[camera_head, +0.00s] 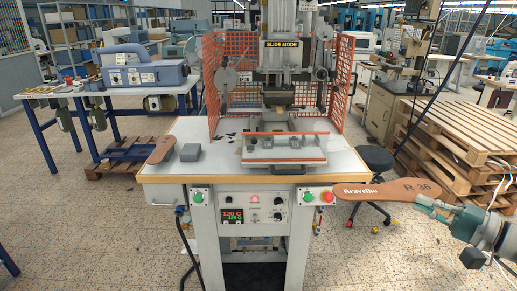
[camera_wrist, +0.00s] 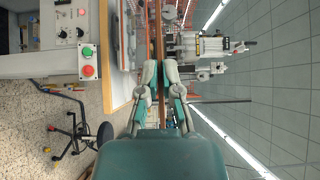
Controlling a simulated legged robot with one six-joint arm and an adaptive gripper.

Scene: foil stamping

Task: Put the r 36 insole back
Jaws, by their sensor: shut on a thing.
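The R 36 insole (camera_head: 378,190), brown and marked "Bravelho" and "R-36", is held out level to the right of the press table, in the air. My gripper (camera_head: 427,204) is shut on its R-36 end. In the wrist view my gripper (camera_wrist: 163,85) grips the insole (camera_wrist: 160,45), which shows as a thin brown strip seen edge-on. Another brown insole (camera_head: 161,149) lies on the left of the white table top (camera_head: 215,174). No marking on it can be read.
A grey block (camera_head: 191,152) lies beside the second insole. A black stool (camera_head: 375,158) and stacked pallets (camera_head: 460,145) stand at right.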

